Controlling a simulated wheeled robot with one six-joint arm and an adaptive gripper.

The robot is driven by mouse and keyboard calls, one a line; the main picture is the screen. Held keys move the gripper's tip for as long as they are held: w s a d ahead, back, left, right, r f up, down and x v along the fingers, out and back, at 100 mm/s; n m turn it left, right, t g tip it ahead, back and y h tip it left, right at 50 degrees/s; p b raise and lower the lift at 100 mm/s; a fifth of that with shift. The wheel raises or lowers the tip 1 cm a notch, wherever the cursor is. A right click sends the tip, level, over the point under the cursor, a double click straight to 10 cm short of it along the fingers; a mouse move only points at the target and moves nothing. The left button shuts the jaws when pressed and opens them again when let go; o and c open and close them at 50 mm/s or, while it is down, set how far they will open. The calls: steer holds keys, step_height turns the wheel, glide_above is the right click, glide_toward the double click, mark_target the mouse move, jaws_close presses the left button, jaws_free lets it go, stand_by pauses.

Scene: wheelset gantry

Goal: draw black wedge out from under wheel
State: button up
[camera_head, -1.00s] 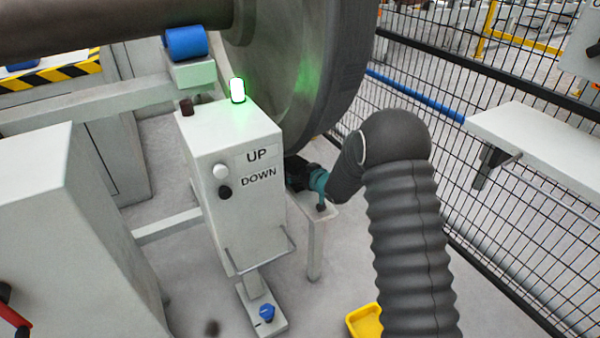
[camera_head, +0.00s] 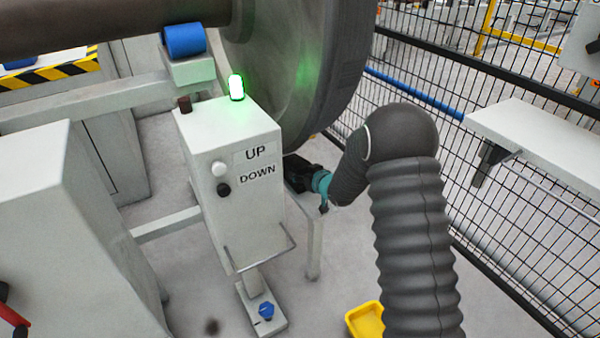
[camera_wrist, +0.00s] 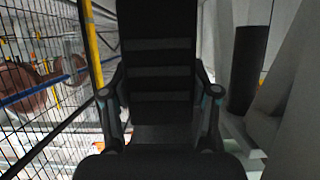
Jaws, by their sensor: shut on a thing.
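The large grey wheel (camera_head: 300,75) stands behind the control box in the head view. My gripper (camera_head: 298,172) is low beside the wheel's lower edge, partly hidden by the box. In the wrist view my gripper (camera_wrist: 160,82) has its two fingers on either side of the black wedge (camera_wrist: 157,65), a dark block with faint cross bands, and is shut on it.
The control box (camera_head: 232,185) marked UP and DOWN, with a lit green lamp (camera_head: 237,88), stands close left of my gripper. A mesh fence (camera_head: 500,200) and white shelf (camera_head: 535,140) are at right. A yellow tray (camera_head: 366,320) lies on the floor.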

steer(key=shift+s+d+r+b, duration=0.1)
steer(key=shift+s+d+b, duration=0.2)
steer(key=shift+s+d, duration=1)
steer(key=shift+s+d+r+b, duration=0.1)
steer(key=shift+s+d+b, duration=0.25)
steer(key=shift+s+d, duration=0.95)
steer(key=shift+s+d+b, duration=0.3)
steer(key=shift+s+d, duration=0.25)
steer(key=shift+s, duration=1.4)
steer(key=r+p+v, duration=0.1)
steer(key=p+v, duration=0.1)
steer(key=v, duration=0.5)
steer(key=shift+w, duration=0.2)
steer(key=shift+a+r, duration=0.15)
